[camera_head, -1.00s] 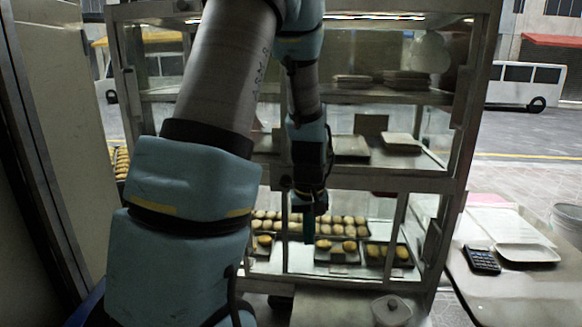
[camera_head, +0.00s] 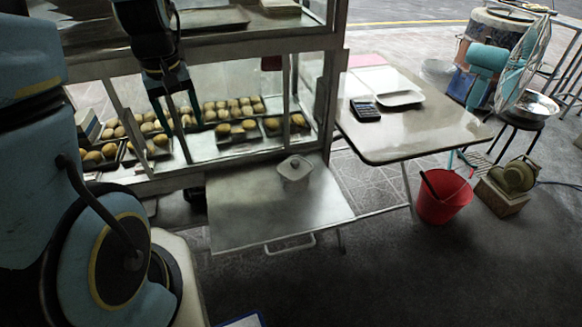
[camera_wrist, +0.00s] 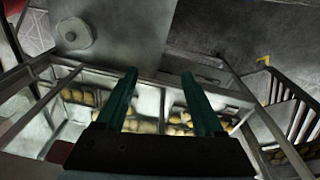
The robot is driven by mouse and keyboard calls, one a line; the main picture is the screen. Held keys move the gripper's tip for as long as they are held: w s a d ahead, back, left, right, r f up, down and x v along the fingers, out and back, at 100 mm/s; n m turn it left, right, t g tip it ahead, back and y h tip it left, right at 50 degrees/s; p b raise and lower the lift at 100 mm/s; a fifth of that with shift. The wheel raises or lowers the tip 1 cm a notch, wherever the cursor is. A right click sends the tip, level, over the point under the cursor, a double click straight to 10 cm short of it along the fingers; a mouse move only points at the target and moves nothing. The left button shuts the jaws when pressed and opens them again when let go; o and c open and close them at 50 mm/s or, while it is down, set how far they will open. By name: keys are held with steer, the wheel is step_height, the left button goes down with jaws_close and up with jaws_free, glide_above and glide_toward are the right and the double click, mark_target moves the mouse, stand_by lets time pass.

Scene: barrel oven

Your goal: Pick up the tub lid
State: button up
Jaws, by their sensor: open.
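The tub lid (camera_head: 294,168), a pale rounded lid with a knob on top, lies on a low metal table in the head view. It also shows in the wrist view (camera_wrist: 74,33), at the upper left. My gripper (camera_head: 192,140) points down in front of the display case, left of the lid and apart from it. In the wrist view my gripper (camera_wrist: 159,74) has its two green fingers spread, with nothing held between them. A tub under the lid cannot be made out.
The low metal table (camera_head: 240,212) is otherwise clear. The glass display case (camera_head: 240,48) with trays of buns (camera_head: 235,130) stands behind my gripper. A larger table (camera_head: 430,125) with a calculator (camera_head: 365,109) and a white tray (camera_head: 400,98) is at right. A red bucket (camera_head: 440,200) stands beside it.

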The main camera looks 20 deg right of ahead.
steer(key=w+d+f+n+b, duration=0.1)
steer(key=w+d+f+b, duration=0.1)
steer(key=d+f, duration=0.35)
steer(key=w+d+f+b, duration=0.2)
steer(key=d+f, duration=0.1)
steer(key=d, duration=0.5)
steer(key=t+y+b, duration=0.1)
steer(key=t+b, duration=0.1)
steer(key=b, duration=0.1)
glide_toward(295, 161)
steer(key=f, duration=0.1)
steer(key=w+f, duration=0.1)
steer(key=f, duration=0.1)
steer(key=shift+n, duration=0.4)
steer(key=shift+p+x, duration=0.85)
steer(key=shift+x, duration=1.85)
steer(key=shift+s, duration=0.1)
jaws_close()
